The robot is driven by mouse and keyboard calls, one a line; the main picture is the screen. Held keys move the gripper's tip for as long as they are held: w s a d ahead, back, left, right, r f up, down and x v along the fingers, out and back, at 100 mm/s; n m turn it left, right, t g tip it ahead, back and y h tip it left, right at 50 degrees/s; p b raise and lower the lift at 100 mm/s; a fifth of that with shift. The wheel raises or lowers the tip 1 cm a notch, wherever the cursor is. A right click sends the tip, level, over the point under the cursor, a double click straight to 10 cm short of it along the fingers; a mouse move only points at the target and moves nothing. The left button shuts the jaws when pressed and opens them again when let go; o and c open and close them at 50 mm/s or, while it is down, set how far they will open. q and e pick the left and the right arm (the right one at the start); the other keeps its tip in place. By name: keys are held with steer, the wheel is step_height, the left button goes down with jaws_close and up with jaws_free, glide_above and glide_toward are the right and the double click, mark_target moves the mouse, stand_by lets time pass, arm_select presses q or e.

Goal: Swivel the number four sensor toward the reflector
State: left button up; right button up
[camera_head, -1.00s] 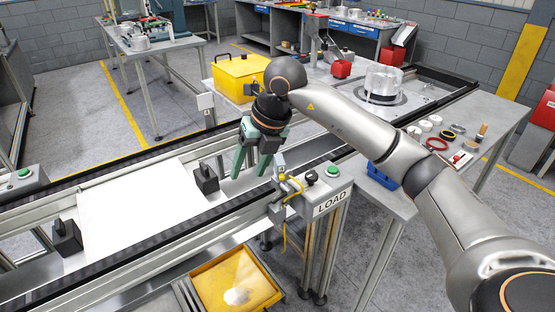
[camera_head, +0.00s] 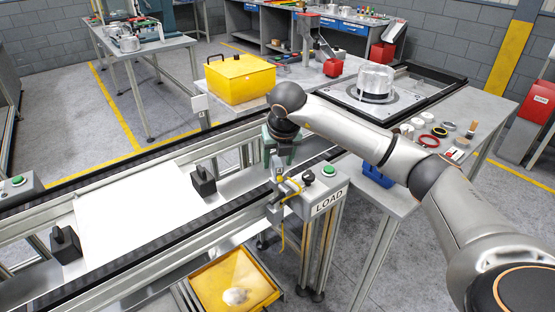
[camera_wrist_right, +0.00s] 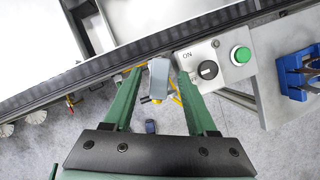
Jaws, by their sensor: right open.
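In the right wrist view the sensor (camera_wrist_right: 159,76) lies between the two green fingers. My right gripper (camera_wrist_right: 155,85) is open, its fingers on either side of the sensor with gaps showing. In the head view my right gripper (camera_head: 280,158) is just above and behind the sensor, its fingertips partly hidden. I cannot make out a number on the sensor, and I cannot identify the reflector. My left gripper is out of view.
Black blocks (camera_head: 203,181) stand on the conveyor by a white plate (camera_head: 130,212). A yellow bin (camera_head: 236,281) is below. A blue holder (camera_head: 377,174) sits on the right table.

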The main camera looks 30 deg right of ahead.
steer(key=shift+w+f, duration=0.2)
steer(key=shift+f, duration=0.35)
jaws_close()
